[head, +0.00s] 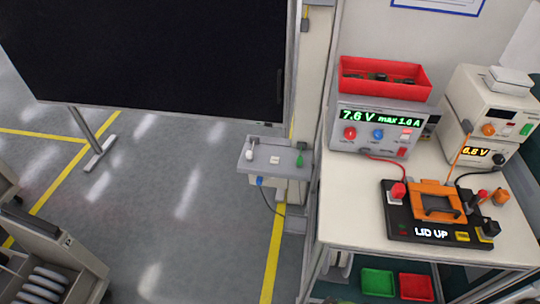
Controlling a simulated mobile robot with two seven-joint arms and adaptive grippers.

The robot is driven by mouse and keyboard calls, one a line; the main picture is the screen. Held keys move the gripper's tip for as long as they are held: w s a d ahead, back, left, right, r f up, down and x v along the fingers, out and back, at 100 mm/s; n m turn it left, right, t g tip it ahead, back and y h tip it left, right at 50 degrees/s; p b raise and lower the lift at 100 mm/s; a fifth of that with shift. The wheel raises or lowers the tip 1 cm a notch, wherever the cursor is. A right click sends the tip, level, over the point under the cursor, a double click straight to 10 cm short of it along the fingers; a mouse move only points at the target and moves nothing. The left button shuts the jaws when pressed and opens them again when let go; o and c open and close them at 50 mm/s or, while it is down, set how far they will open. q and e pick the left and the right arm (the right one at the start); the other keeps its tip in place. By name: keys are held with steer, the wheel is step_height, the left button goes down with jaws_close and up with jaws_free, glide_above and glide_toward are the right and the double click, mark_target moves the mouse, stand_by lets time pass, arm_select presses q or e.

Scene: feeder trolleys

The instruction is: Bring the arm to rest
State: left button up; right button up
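Neither of my grippers shows in the head view, and no arm of mine can be made out clearly. A white workbench (350,215) stands at the right. On it lies a black test fixture (398,222) with an orange frame (437,200) and a lit sign reading "LID UP". A grey power supply (378,128) behind it reads 7.6 V, max 1.0 A.
A red bin (385,78) with dark parts sits on the power supply. Stacked instruments (490,115) stand at the right. A small grey shelf (275,159) juts out left of the bench. A large dark screen (150,55) and trolley (45,250) flank open floor.

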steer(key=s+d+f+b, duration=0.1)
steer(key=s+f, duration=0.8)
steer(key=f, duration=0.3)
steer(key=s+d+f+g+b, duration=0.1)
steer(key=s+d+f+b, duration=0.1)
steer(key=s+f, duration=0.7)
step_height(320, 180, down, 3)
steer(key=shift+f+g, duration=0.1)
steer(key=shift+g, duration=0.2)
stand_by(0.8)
